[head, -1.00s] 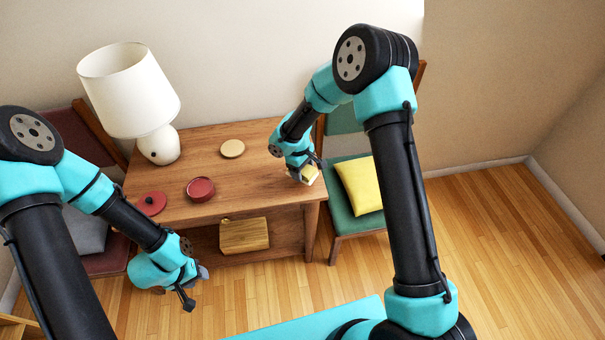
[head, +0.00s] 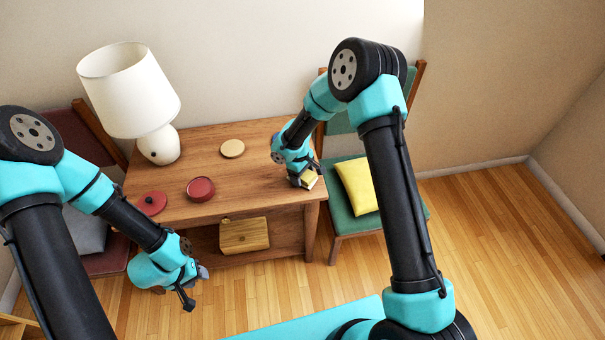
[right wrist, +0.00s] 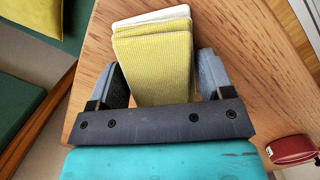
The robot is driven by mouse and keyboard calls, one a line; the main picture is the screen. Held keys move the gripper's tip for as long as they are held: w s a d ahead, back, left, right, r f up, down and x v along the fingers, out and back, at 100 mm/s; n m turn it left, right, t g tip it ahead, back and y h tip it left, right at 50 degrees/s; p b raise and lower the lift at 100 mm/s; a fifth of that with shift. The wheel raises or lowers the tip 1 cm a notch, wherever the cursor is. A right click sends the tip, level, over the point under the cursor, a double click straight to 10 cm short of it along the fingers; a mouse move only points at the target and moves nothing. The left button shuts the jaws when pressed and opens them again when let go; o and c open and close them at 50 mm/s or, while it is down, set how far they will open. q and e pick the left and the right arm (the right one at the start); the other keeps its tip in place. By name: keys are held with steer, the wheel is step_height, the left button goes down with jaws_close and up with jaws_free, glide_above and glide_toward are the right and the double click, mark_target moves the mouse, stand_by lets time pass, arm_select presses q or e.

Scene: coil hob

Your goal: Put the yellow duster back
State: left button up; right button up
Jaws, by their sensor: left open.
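The yellow duster (right wrist: 158,70) looks folded, with a white layer showing at its far end in the right wrist view. In the head view it shows small (head: 310,180) near the table's front right corner. My right gripper (head: 303,178) is at the duster, with one finger on each side of it in the right wrist view (right wrist: 163,80). A thin gap seems to show at the right finger; whether the jaws press on the duster is unclear. My left gripper (head: 195,288) is open and empty, low in front of the table's left side.
The wooden table (head: 245,180) carries a white lamp (head: 128,90), a red bowl (head: 200,188), a red lid (head: 151,203) and a beige disc (head: 232,148). A wooden box (head: 244,235) is on the lower shelf. A green chair with a yellow cushion (head: 357,186) stands close on the right.

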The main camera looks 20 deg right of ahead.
steer(key=o, duration=0.3)
step_height(320, 180, up, 12)
steer(key=w+a, duration=0.1)
steer(key=shift+w, duration=0.2)
stand_by(0.4)
stand_by(1.6)
